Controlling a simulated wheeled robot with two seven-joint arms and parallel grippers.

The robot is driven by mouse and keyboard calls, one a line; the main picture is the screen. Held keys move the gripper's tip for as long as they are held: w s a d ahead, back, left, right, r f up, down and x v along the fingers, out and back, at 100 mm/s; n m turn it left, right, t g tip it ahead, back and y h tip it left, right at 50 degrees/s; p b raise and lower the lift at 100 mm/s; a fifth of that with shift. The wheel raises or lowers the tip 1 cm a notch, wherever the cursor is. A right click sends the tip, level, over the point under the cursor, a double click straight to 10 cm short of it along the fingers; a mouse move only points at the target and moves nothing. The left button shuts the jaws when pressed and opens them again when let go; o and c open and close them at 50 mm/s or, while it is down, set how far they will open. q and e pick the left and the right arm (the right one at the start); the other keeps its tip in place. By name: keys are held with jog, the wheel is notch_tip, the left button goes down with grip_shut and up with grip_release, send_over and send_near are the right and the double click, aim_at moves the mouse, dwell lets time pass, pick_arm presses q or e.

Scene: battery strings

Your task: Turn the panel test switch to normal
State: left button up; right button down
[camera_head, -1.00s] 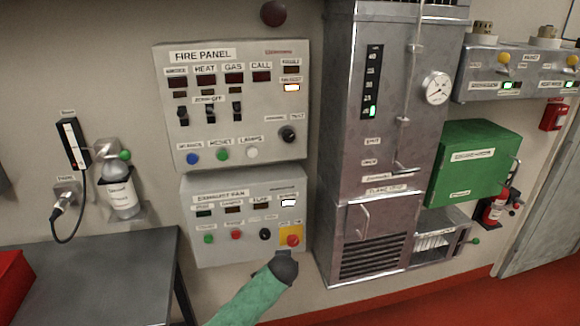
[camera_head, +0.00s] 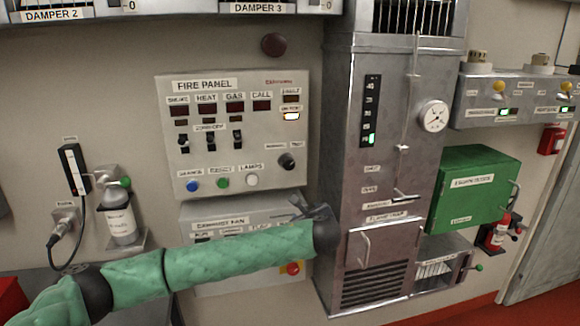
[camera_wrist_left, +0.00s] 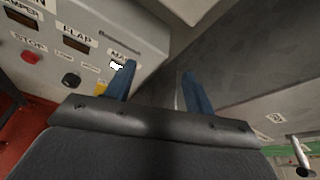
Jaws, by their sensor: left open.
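The fire panel (camera_head: 240,130) hangs on the wall in the head view. Its test switch (camera_head: 287,161) is a round black knob at the lower right, under small labels; I cannot read which way it points. A lamp (camera_head: 291,116) labelled on test glows at the panel's upper right. My left gripper (camera_head: 312,208) is open and empty, below and slightly right of the knob, in front of the exhaust fan panel (camera_head: 200,212). The wrist view shows its two blue fingers (camera_wrist_left: 160,88) apart with nothing between them. The knob is not in the wrist view. My right gripper is not in view.
A tall metal cabinet (camera_head: 345,160) with a projecting handle stands close right of the panel. My left arm covers much of the exhaust fan panel, whose red knob (camera_head: 292,268) shows below it. The space before the fire panel is clear.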

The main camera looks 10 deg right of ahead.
aim_at(290, 165)
pick_arm(q)
notch_tip(290, 165, up, 12)
jog(key=a+f+m+t+y, duration=0.1)
jog(key=a+m+t, duration=0.2)
jog(key=m, duration=0.3)
jog(key=shift+t, duration=0.3)
jog(key=w+p, duration=0.1)
jog(key=w, duration=0.2)
jog(key=w+r+p, duration=0.1)
jog(key=w+p, duration=0.1)
jog(key=w, duration=0.1)
jog(key=shift+w+a+r, duration=0.1)
jog(key=shift+w+r, duration=0.05)
jog(key=shift+w+f+p, duration=0.2)
jog(key=shift+w+p, duration=0.25)
jog(key=shift+w, duration=0.5)
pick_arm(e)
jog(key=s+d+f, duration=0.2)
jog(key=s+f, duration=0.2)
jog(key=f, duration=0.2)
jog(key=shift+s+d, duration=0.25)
pick_arm(q)
jog(key=c, duration=1)
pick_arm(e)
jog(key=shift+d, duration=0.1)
